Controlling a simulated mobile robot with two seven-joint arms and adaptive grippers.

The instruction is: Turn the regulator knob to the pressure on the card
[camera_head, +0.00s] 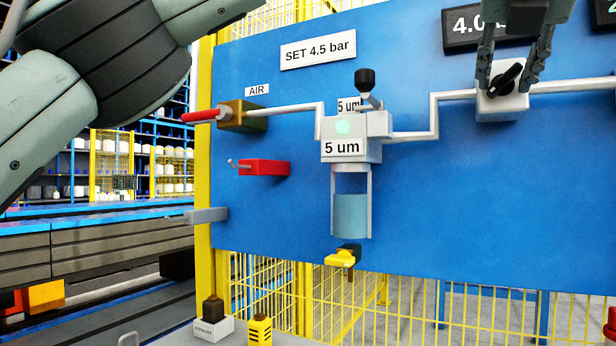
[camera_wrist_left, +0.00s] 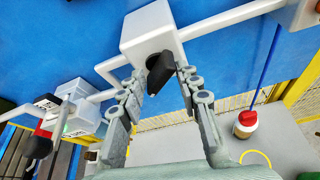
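The card (camera_head: 318,50) on the blue panel reads "SET 4.5 bar". The regulator is a white box (camera_head: 488,105) in the pipe line with a black bar-shaped knob (camera_head: 507,79), set slanted. A dark display (camera_head: 462,28) above it begins "4.0"; my gripper hides the rest. My left gripper (camera_head: 512,72) reaches down from above with one finger on each side of the knob. My right gripper is not in view.
A filter unit (camera_head: 350,150) marked "5 um", with a black-topped fitting (camera_head: 365,80), stands left of the regulator. A red-handled AIR valve (camera_head: 240,116) and a red block (camera_head: 264,167) sit farther left. A white pipe (camera_head: 575,86) runs right. A second display starts at the right edge.

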